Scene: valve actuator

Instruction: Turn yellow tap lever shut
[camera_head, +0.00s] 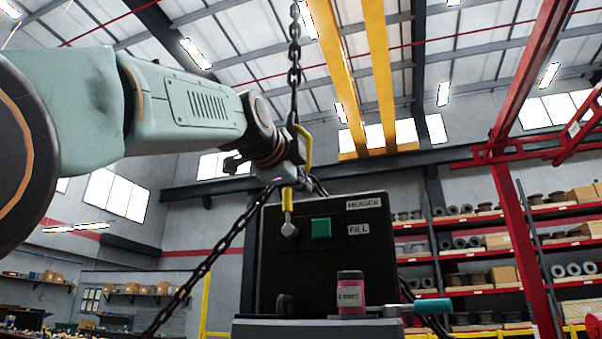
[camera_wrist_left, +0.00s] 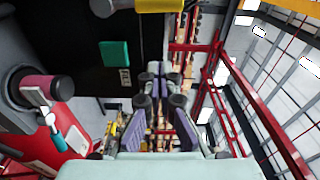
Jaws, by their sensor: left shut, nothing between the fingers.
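The yellow tap lever (camera_head: 287,200) stands upright above a grey round pivot (camera_head: 289,231) on the left part of a black panel (camera_head: 335,265). In the left wrist view the yellow lever (camera_wrist_left: 160,5) lies at the top edge, partly cut off, beside its pivot (camera_wrist_left: 103,8). My left gripper (camera_head: 292,165) is just above the lever's upper end in the head view, partly hidden by its own wrist. In the left wrist view its fingers (camera_wrist_left: 157,98) are together and empty, apart from the lever. My right gripper is not in view.
A green square (camera_head: 321,228) and labels HEADER and FILL are on the panel. A pink jar (camera_head: 350,293) and a teal-handled tool (camera_head: 432,306) rest in front. A chain (camera_head: 295,50) hangs above, with another running down left. Red shelving stands behind.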

